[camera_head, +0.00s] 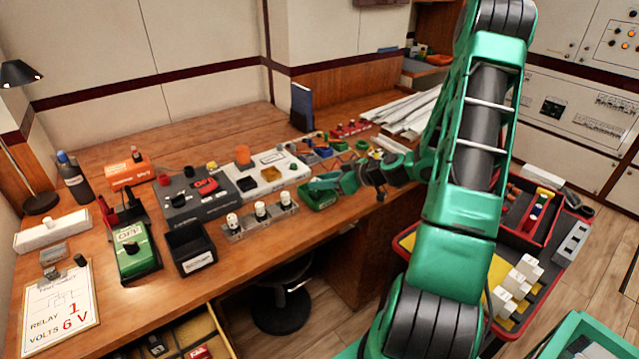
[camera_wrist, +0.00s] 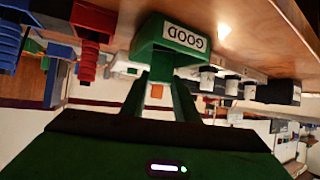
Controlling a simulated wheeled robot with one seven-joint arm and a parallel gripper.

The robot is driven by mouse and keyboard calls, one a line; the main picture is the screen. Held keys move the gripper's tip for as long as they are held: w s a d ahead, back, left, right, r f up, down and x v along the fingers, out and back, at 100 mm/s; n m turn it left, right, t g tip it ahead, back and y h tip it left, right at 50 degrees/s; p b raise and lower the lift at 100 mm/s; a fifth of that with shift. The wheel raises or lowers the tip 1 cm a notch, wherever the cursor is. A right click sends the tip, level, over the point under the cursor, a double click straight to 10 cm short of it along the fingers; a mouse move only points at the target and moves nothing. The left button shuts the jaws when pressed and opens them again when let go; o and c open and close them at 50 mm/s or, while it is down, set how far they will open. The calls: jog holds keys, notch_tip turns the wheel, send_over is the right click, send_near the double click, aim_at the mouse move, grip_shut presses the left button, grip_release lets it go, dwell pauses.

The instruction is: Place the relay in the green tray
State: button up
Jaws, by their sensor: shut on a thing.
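The green tray (camera_head: 318,201) stands near the front edge of the bench, right of the row of sockets. In the wrist view the tray (camera_wrist: 172,36) bears a GOOD label and appears upside down. My gripper (camera_head: 318,184) is at the tray, just above it or at its rim. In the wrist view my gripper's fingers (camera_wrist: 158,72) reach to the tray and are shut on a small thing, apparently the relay. It is mostly hidden by the fingers and the tray, and its details are too small to make out.
A metal strip with white-topped parts (camera_head: 260,217) stands left of the tray. A black bin (camera_head: 190,247) is farther left. A white box with an orange cylinder (camera_head: 268,172) is behind. Colored parts (camera_head: 320,148) lie behind the gripper. Bare bench (camera_head: 262,243) shows in front.

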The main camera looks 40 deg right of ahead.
jog(key=shift+f, duration=0.1)
jog(key=o, duration=1.1)
jog(key=v, duration=1.1)
jog(key=s+a+m+g+h, duration=0.1)
jog(key=s+a+g, duration=0.5)
jog(key=s+a, duration=0.15)
jog(key=s+a+r+m+g+h, duration=0.1)
jog(key=s+r+m, duration=0.2)
jog(key=s, duration=0.3)
jog(key=s+r+m+g+h, duration=0.1)
jog(key=s+r+m+g, duration=0.1)
jog(key=s, duration=0.5)
jog(key=s+a+r+m+g+h, duration=0.1)
jog(key=s+r+m+g+h, duration=0.1)
jog(key=s+r+m, duration=0.2)
jog(key=shift+s+a+r+m, duration=0.15)
jog(key=shift+s+m, duration=0.2)
jog(key=shift+s, duration=0.25)
jog(key=shift+s+a+r+m, duration=0.15)
jog(key=shift+s+m, duration=0.2)
jog(key=shift+s, duration=0.2)
